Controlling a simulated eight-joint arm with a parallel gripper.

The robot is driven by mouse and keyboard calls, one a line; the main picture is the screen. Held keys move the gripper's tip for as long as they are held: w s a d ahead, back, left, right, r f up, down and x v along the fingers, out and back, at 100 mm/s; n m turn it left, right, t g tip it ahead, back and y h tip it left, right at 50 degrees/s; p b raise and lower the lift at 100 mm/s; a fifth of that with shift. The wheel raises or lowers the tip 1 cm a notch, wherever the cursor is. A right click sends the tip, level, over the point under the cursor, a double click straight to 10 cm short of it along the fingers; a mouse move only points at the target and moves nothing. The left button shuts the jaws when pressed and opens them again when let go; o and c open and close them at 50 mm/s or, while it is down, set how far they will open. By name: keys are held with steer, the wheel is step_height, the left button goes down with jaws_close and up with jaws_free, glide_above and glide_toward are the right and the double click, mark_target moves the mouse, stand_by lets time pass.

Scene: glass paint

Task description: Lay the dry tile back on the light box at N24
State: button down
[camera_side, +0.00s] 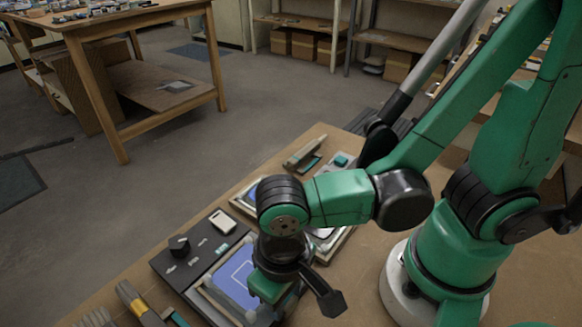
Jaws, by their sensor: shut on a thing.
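The light box (172,262) lies on the bench at the lower middle. It has a dark control strip with a black knob and a pale framed blue panel (236,277). A thin white outline shows on the blue. My gripper (285,293) points down over the right part of this panel. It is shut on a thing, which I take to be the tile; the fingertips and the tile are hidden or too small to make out. I cannot tell whether the tile touches the panel. No N24 label is readable.
Behind my wrist lies a second framed tray (249,196), partly covered by my arm. Brushes (138,302) lie at the bench's front left. A grey tool (304,152) lies near the far edge.

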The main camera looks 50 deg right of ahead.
steer(key=shift+f, duration=0.6)
stand_by(1.4)
steer(key=shift+c, duration=2.3)
jaws_free()
steer(key=shift+r, duration=0.1)
steer(key=shift+r, duration=2.55)
steer(key=shift+w+d+r, duration=0.1)
steer(key=shift+r, duration=0.1)
steer(key=w+d+t, duration=0.1)
steer(key=w, duration=0.1)
steer(key=w+d+r+t, duration=0.1)
steer(key=w+d, duration=0.1)
steer(key=w+d+r+t+y, duration=0.1)
steer(key=w+d, duration=0.1)
steer(key=shift+d+r, duration=0.1)
steer(key=shift+d, duration=0.05)
steer(key=w+d+r+t+h, duration=0.1)
steer(key=w+d+r+t, duration=0.2)
steer(key=d, duration=0.6)
steer(key=shift+w+d+r+t, duration=0.3)
steer(key=shift+w+t, duration=0.3)
